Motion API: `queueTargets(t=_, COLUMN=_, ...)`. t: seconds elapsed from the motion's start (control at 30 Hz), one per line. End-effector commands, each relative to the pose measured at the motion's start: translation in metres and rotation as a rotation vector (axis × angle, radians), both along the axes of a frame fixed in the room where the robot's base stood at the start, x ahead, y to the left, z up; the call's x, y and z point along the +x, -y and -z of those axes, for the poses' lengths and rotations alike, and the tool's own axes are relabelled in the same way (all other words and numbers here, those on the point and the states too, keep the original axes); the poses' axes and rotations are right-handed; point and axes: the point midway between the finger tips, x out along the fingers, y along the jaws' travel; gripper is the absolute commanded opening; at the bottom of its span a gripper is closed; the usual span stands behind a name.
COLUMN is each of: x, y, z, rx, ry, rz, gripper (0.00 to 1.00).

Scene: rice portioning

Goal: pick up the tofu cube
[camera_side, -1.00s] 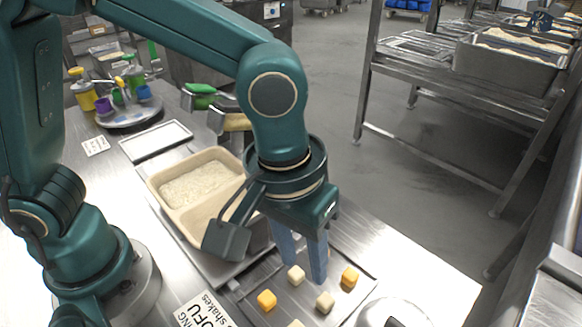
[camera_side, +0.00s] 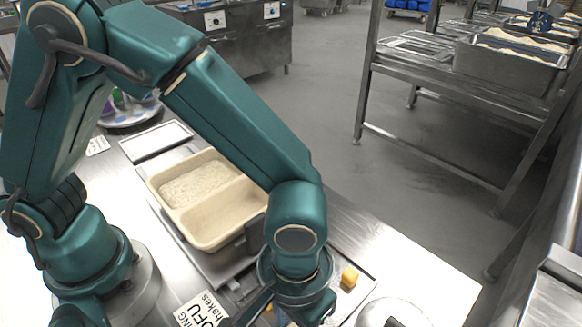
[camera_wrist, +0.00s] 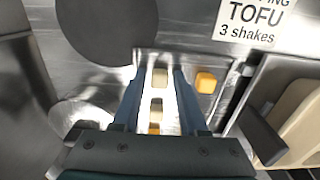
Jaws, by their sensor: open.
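In the wrist view my gripper (camera_wrist: 159,73) is open, its two blue fingers pointing away from the camera. A pale tofu cube (camera_wrist: 160,77) appears between the fingertips, with no clear contact. A second pale cube (camera_wrist: 156,107) and an orange cube (camera_wrist: 154,128) are lined up nearer the palm. Another orange cube (camera_wrist: 205,82) lies outside the right finger. In the side view my wrist hangs low over the metal tray (camera_side: 364,284) and hides most cubes and the fingers. One orange cube (camera_side: 349,277) shows to its right. I cannot tell the fingertips' height.
A beige two-compartment container (camera_side: 215,228) stands left of my wrist, with rice (camera_side: 195,185) in its far compartment. A tofu label (camera_side: 200,312) lies at the front. A round metal object (camera_side: 392,313) is near the tray's right. An empty white tray (camera_side: 155,141) lies behind.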

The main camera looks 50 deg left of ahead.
Motion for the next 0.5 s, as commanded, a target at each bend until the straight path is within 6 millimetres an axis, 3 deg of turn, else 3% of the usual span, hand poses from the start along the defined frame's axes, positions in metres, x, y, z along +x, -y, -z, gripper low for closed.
queueTargets(t=0.03, x=0.0001, y=0.0000, z=-0.0002, rx=0.000, ry=0.000, rz=0.000, gripper=0.42)
queueTargets(t=0.13, x=0.0001, y=0.0000, z=-0.0003, rx=0.000, ry=0.000, rz=0.000, gripper=0.04)
queueTargets(t=0.17, x=0.0001, y=0.0000, z=-0.0003, rx=0.000, ry=0.000, rz=0.000, gripper=0.00)
queueTargets(t=0.5, x=0.0003, y=0.0002, z=-0.0018, rx=-0.001, ry=0.001, rz=0.000, gripper=0.00)
